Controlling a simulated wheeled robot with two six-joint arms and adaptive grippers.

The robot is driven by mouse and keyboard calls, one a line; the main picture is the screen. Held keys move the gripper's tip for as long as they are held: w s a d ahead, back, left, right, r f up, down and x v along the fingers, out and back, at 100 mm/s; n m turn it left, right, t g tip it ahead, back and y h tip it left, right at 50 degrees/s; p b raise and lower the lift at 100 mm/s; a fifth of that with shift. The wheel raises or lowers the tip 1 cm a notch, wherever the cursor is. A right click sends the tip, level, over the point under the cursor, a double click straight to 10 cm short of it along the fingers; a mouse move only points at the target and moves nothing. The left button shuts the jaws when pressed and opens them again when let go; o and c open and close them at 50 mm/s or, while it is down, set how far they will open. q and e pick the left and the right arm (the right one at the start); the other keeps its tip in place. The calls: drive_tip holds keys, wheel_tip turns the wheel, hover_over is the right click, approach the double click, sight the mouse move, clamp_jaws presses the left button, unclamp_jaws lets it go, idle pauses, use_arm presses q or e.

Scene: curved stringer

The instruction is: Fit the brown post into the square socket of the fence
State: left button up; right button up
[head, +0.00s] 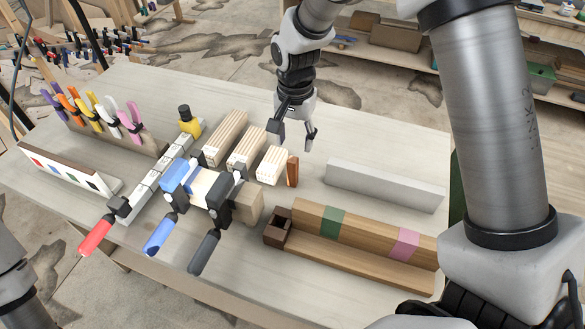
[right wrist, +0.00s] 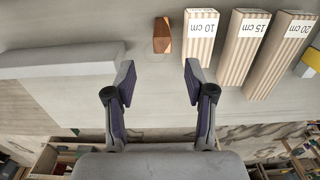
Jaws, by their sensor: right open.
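The brown post (head: 292,171) stands upright on the table, just right of the shortest striped block. It also shows in the right wrist view (right wrist: 162,36), beyond my fingertips. The fence (head: 372,238) is a long wooden piece with a green band and a pink band, at the front right. Its dark brown square socket (head: 278,228) is at its left end, and the opening looks empty. My right gripper (head: 293,136) is open and empty behind the post, apart from it; its spread fingers also show in the right wrist view (right wrist: 158,84). My left gripper is out of view.
Striped length blocks (head: 246,146) stand left of the post, the shortest close beside it. A grey-white bar (head: 385,185) lies to the right. Clamps with coloured handles (head: 160,235) crowd the left front. Bare table lies between the post and the bar.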

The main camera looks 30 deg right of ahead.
sight(293, 160)
drive_tip(key=shift+f, duration=0.55)
drive_tip(key=f+p, duration=0.1)
drive_tip(key=f, duration=0.1)
drive_tip(key=f+p, duration=0.1)
drive_tip(key=f, duration=0.1)
drive_tip(key=f+p, duration=0.1)
drive_tip(key=f, duration=0.1)
drive_tip(key=shift+s+a, duration=0.1)
drive_tip(key=shift+a, duration=0.2)
drive_tip(key=shift+f, duration=0.55)
clamp_jaws()
